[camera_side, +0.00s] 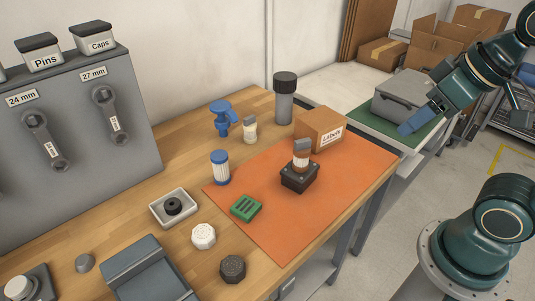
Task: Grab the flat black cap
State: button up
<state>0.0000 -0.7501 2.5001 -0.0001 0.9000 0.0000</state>
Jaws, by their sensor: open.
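A low black round piece (173,206) with a raised middle lies in a small white tray (160,222) at the left of the wooden table. A dark, many-sided cap (232,268) with small marks on top lies at the table's front. I cannot tell for sure which of these is the flat black cap. My gripper (408,131), with blue fingers, is at the upper right, in front of the grey case and far from both pieces. It is open and I see nothing held in it.
An orange mat (270,228) holds a green block (246,208), a black box with a brown-and-white part (300,178) and a Labels carton (320,130). A white many-sided cap (203,236) lies beside the dark one. A grey case (402,97) stands at the back right.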

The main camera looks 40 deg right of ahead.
jog(key=shift+o, duration=1.3)
jog(key=w+a+f+m+g+y, duration=0.3)
jog(key=w+a+m, duration=0.6)
jog(key=w+a, duration=0.3)
jog(key=a+f+m+g, duration=0.1)
jog(key=a+f+m, duration=0.3)
jog(key=a, duration=0.3)
jog(key=w+a+f+m+g+y, duration=0.1)
jog(key=a+f+m, duration=0.3)
jog(key=a, duration=0.3)
jog(key=shift+f+m+g, duration=0.3)
jog(key=shift+f+m, duration=0.05)
jog(key=shift+m, duration=0.15)
jog(key=shift+f, duration=0.1)
